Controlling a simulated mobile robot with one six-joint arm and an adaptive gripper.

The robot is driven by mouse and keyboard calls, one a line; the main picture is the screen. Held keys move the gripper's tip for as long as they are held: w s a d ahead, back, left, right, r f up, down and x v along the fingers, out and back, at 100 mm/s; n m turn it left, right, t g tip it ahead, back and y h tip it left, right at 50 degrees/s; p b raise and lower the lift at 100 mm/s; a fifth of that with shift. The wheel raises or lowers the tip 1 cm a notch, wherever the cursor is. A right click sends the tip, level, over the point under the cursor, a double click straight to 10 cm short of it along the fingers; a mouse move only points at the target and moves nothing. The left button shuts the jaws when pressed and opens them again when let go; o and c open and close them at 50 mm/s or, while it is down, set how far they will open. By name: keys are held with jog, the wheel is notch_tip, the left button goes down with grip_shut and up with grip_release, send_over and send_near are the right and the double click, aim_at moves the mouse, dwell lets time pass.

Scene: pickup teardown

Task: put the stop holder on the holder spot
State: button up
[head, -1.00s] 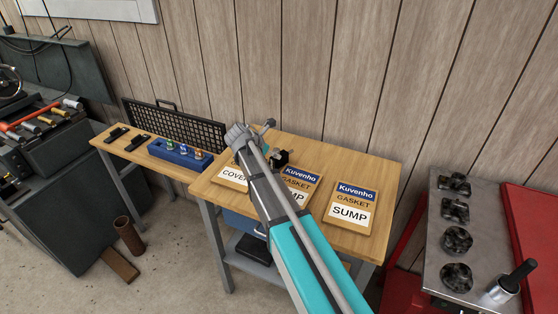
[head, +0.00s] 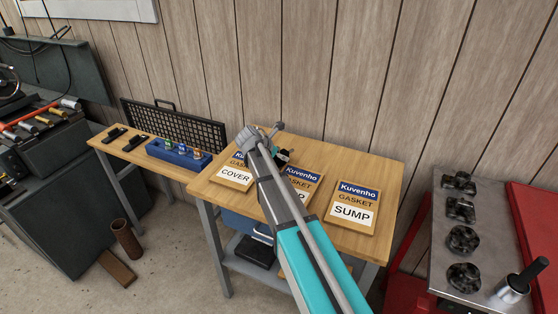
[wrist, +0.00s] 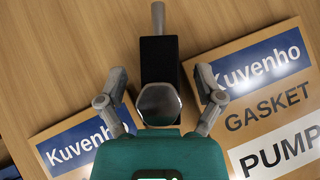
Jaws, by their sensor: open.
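A black block with a silver six-sided face and a pale rod at its far end, which looks like the stop holder (wrist: 158,55), stands between the fingers in the wrist view. In the head view a small dark part (head: 284,156) shows just past my arm on the wooden table; it appears to be the same thing. My gripper (wrist: 160,95) is open, with one finger on each side of the block. Whether the fingers touch it I cannot tell. My arm hides much of this area in the head view. I cannot make out a marked holder spot.
Gasket boxes lie on the wooden table (head: 380,165): COVER (head: 233,176) left, PUMP (wrist: 285,150) partly behind my arm, SUMP (head: 352,212) right. A blue rack (head: 178,155) stands on the left side table. A metal-topped bench (head: 455,240) stands right.

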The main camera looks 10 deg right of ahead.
dwell(0.3)
grip_shut()
dwell(0.3)
